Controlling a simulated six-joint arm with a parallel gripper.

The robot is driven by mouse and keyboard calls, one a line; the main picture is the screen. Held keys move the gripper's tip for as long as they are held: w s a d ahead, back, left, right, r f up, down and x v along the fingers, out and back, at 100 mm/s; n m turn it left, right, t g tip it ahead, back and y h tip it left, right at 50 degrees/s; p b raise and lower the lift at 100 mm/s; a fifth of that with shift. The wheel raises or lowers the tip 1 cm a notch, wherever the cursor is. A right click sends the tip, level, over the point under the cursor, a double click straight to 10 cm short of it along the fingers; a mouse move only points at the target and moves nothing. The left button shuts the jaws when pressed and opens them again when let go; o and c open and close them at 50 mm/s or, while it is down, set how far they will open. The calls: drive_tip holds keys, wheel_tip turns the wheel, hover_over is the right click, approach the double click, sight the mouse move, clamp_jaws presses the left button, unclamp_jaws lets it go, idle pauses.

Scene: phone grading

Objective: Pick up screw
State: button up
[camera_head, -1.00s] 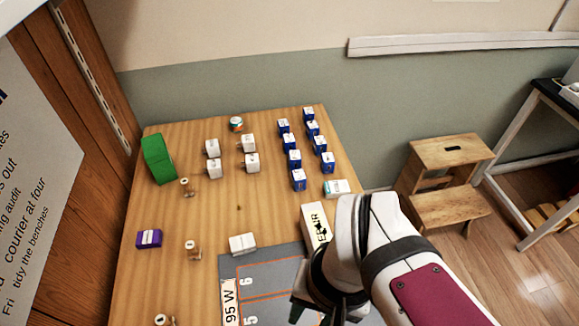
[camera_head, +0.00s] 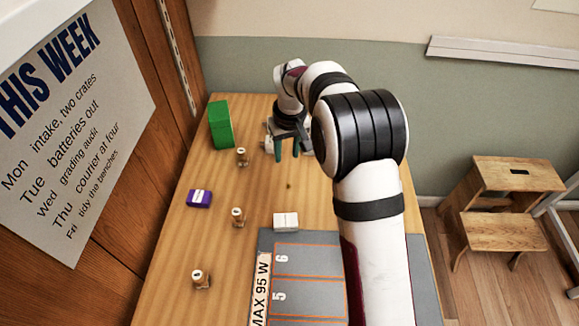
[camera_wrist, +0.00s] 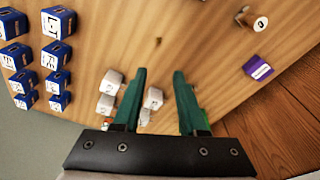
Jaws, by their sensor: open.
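A small dark speck (camera_head: 289,186) lies on the bare wood of the table; it may be the screw, but it is too small to tell from a mark in the wood. It also shows in the wrist view (camera_wrist: 158,41), beyond the fingertips and roughly between them. My gripper (camera_head: 287,151) is open and empty, pointing down over the far part of the table, beyond the speck. In the wrist view its two green fingers (camera_wrist: 160,73) stand apart, above the white cubes (camera_wrist: 153,98). Nothing is between the fingertips.
A green box (camera_head: 221,124), small spool-like pieces (camera_head: 242,157), a purple block (camera_head: 199,198) and a white block (camera_head: 286,222) stand around. Blue cubes (camera_wrist: 57,22) stand in rows. A grey mat (camera_head: 300,257) with numbered fields lies in front. Wood around the speck is clear.

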sight(288, 184)
drive_tip(key=f, duration=1.2)
drive_tip(key=shift+w+d+f, duration=0.2)
drive_tip(key=shift+f, duration=0.05)
clamp_jaws()
